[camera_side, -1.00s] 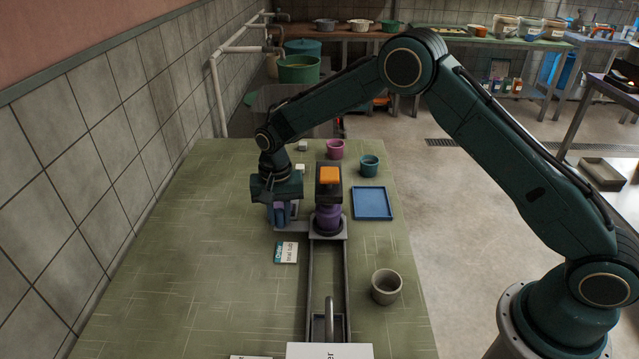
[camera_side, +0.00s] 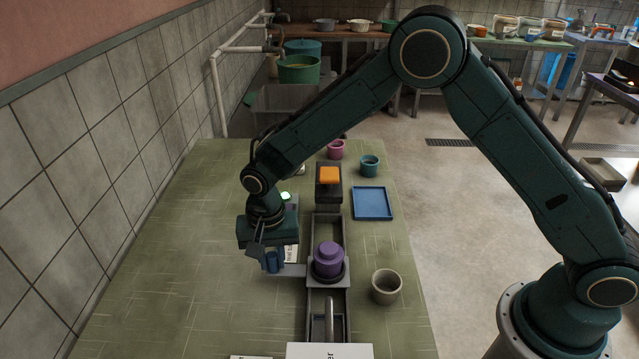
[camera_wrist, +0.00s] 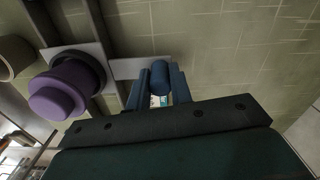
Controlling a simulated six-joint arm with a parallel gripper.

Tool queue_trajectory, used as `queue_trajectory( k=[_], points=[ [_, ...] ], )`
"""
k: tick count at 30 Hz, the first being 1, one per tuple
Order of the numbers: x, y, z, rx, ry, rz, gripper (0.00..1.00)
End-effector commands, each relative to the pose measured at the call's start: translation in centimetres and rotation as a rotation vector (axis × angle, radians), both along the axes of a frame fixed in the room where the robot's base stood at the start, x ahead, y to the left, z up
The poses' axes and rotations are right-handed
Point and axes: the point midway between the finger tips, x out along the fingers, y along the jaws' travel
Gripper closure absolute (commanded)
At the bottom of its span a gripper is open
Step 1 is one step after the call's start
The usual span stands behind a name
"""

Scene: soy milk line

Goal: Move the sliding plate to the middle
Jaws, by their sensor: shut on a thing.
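The sliding plate (camera_side: 313,281) is a light grey plate sitting across the dark rail (camera_side: 327,235), about halfway along it. A purple lidded container (camera_side: 328,259) stands upright on it; it also shows in the wrist view (camera_wrist: 60,92). A grey arm runs left from the plate to an upright blue knob (camera_wrist: 160,76). My gripper (camera_side: 272,262) is shut on this blue knob, left of the rail. In the wrist view the fingers of my gripper (camera_wrist: 157,90) stand on both sides of the knob.
A black block with an orange top (camera_side: 329,176) stands at the rail's far end. A blue tray (camera_side: 372,203) and teal cup (camera_side: 369,166) are right of it. A grey cup (camera_side: 386,287) stands right of the rail. A grey upright handle (camera_side: 329,318) is at the near end. A small green light glows behind my gripper.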

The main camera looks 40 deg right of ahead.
Motion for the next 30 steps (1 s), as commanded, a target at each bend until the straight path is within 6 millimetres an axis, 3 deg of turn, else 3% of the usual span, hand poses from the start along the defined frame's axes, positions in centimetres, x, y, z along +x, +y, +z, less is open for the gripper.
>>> queue_trajectory(
  k=[3,4,7,20,30],
  points=[
    [0.1,0.0,0.1,0.001,-0.003,0.0,1.0],
    [0.1,0.0,0.1,0.002,-0.004,0.0,0.77],
    [0.1,0.0,0.1,0.001,-0.003,-0.001,0.57],
    [0.1,0.0,0.4,0.0,-0.001,-0.001,0.57],
    [0.1,0.0,3.7,0.001,-0.005,-0.001,0.57]
  ],
)
